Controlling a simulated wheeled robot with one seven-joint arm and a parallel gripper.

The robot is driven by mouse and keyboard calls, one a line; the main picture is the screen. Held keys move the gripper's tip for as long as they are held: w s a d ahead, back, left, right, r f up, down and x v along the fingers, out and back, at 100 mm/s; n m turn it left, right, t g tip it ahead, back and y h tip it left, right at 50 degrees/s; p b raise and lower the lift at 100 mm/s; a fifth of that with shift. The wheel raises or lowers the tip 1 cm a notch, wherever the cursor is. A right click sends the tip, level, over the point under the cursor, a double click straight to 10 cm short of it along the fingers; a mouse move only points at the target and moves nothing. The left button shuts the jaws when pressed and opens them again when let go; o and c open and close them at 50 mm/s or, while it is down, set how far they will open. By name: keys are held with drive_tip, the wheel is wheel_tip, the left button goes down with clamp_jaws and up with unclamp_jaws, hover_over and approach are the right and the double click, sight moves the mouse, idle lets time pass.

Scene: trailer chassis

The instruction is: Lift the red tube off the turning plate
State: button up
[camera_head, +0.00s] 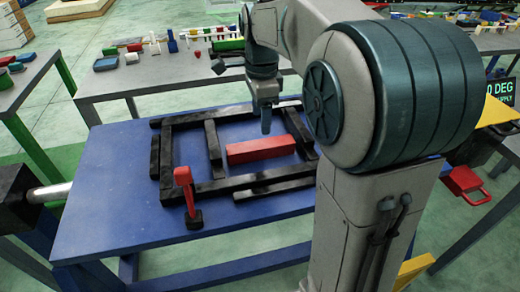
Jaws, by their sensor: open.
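The red tube (262,150) is a square-sided bar lying on the blue turning plate (110,185), within a frame of black bars. My gripper (266,128) points down just above and behind the tube, near its middle. The gripper shows edge-on and small, open, with nothing seen between its fingers. In this view I cannot tell its exact height over the tube, and it appears apart from it. My arm hides the right part of the plate.
Black bars (225,187) surround the tube. A red upright clamp (184,188) stands at the plate's near side. A silver shaft (50,193) meets the plate at left. A grey table (150,77) with small parts stands behind. A red padlock-like object (464,181) is at right.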

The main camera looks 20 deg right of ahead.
sight(261, 144)
wheel_tip(261, 144, down, 10)
drive_tip(key=shift+w, duration=0.15)
drive_tip(key=c, duration=1.3)
